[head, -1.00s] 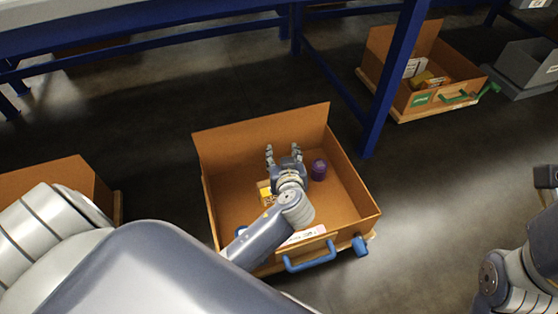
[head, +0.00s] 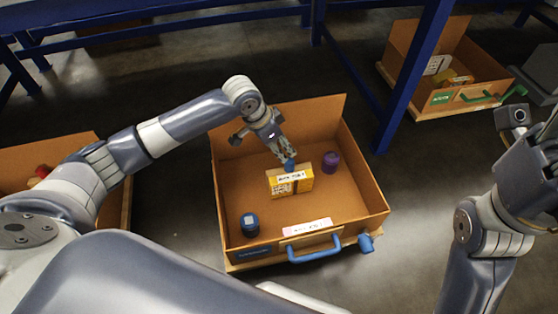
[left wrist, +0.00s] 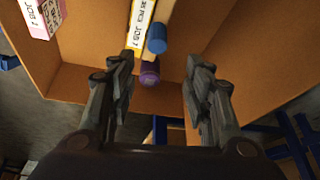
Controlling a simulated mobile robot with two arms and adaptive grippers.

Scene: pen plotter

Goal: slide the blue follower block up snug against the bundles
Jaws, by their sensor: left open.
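An orange-brown open drawer box (head: 345,215) holds a yellow labelled bundle (head: 291,180), a purple cylinder (head: 331,162) and a dark blue cylinder (head: 250,224). A small blue piece (head: 290,166) touches or overlaps the bundle's far side; it looks like a blue cylinder (left wrist: 157,38) in the left wrist view. I cannot make out a clear blue follower block. My left gripper (head: 287,152) is open just above this piece. In the left wrist view its fingers (left wrist: 166,75) stand either side of the purple cylinder (left wrist: 149,75), apparently without gripping. My right gripper (head: 530,150) is at the right edge, fingers unclear.
A blue rack post (head: 412,75) stands behind right. Another box (head: 440,100) with a green handle is beyond it.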

